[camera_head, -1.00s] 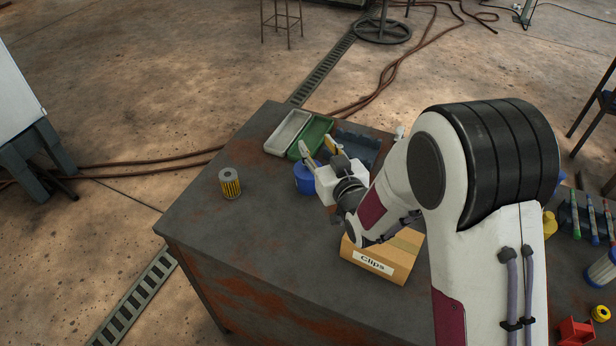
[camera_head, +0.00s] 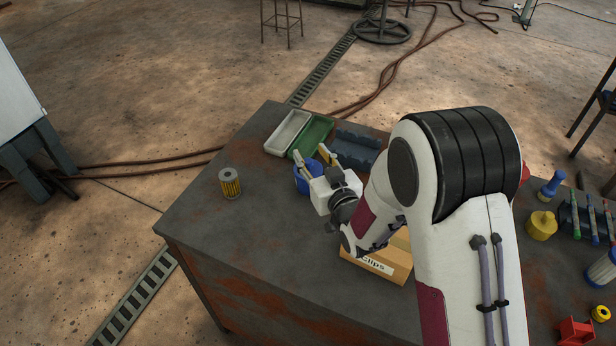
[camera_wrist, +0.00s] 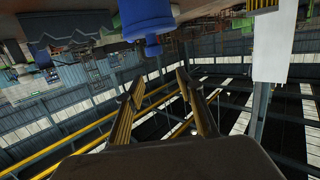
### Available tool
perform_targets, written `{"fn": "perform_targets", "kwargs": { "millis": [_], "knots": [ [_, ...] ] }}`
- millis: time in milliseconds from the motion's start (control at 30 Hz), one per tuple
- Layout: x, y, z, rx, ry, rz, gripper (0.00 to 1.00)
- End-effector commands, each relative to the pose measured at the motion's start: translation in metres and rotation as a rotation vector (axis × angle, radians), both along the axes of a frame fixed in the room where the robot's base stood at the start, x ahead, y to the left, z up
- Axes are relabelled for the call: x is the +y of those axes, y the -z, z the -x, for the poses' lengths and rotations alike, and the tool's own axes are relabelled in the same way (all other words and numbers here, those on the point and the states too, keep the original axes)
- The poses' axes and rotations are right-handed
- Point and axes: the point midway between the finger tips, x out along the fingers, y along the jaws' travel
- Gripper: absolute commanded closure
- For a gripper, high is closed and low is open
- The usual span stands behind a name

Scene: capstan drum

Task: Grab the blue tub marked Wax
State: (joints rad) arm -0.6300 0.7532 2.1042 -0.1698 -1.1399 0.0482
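The blue tub (camera_head: 302,186) stands on the table in front of the green tray, partly hidden behind my gripper. No marking on it can be read. In the wrist view the blue tub (camera_wrist: 146,16) shows at the top, cut off by the frame edge, beyond the fingertips. My gripper (camera_head: 313,160) is over the tub in the head view. It also shows in the wrist view (camera_wrist: 158,76), with its fingers apart and nothing between them. I cannot tell its exact height above the tub.
A cardboard box marked Clips (camera_head: 376,264) stands under my arm. A yellow filter-like cylinder (camera_head: 230,184) stands to the left. A grey tray (camera_head: 287,132), a green tray (camera_head: 312,134) and a dark blue holder (camera_head: 358,142) line the back. The table's left front is clear.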

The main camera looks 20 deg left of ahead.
Motion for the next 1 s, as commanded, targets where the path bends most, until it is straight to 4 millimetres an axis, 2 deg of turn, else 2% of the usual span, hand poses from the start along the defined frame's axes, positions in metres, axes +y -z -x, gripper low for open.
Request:
{"fn": "perform_targets", "kwargs": {
  "millis": [533,1000],
  "knots": [
    [0.0,0.006,0.0,0.001,0.0,0.001,0.63],
    [0.0,0.047,0.0,0.001,0.0,0.001,0.63]
  ]
}}
